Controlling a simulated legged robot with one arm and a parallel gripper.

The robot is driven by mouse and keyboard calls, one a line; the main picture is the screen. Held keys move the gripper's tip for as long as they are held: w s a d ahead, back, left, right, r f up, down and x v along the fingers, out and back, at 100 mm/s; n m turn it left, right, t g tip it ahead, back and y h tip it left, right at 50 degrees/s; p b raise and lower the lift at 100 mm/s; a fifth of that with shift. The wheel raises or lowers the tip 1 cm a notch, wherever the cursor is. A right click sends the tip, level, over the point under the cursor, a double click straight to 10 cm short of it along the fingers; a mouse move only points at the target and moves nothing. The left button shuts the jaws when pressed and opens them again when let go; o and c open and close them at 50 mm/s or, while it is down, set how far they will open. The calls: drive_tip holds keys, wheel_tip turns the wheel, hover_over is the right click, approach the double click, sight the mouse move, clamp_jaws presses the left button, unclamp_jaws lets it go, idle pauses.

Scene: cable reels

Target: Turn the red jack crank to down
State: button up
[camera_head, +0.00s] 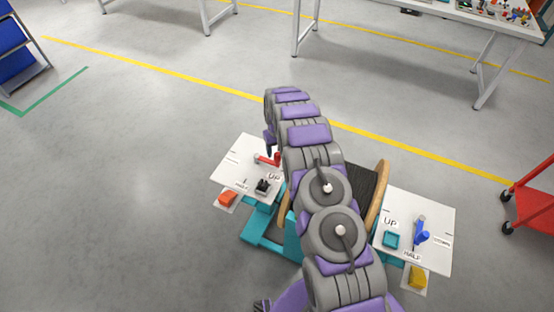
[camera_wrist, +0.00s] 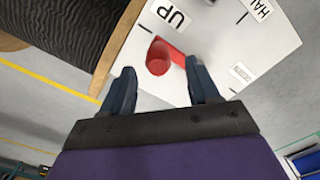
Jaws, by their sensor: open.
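The red jack crank (camera_head: 267,160) sits on the left white panel (camera_head: 233,158) in the head view. In the wrist view the red crank (camera_wrist: 160,56) shows a round upright handle and a short arm running to the right. Its handle end is close to the "UP" label (camera_wrist: 171,14). The "HALF" label (camera_wrist: 258,9) is farther right; a third label (camera_wrist: 243,72) is too small to read. My gripper (camera_wrist: 160,66) is open, with one finger on each side of the crank handle. In the head view my arm hides part of the panel and most of the gripper.
A cable reel (camera_head: 366,182) stands between the two panels, partly behind my arm. The right panel (camera_head: 440,205) carries a blue crank (camera_head: 421,232) and a teal block (camera_head: 391,240). A black part (camera_head: 263,186) is near the red crank. A red cart (camera_head: 530,205) stands far right.

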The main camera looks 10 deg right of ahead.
sight(278, 154)
wheel_tip(278, 154, down, 6)
drive_tip(key=shift+d+r+b, duration=0.15)
drive_tip(key=shift+r+b, duration=0.05)
drive_tip(key=shift+b, duration=0.3)
clamp_jaws()
idle(0.3)
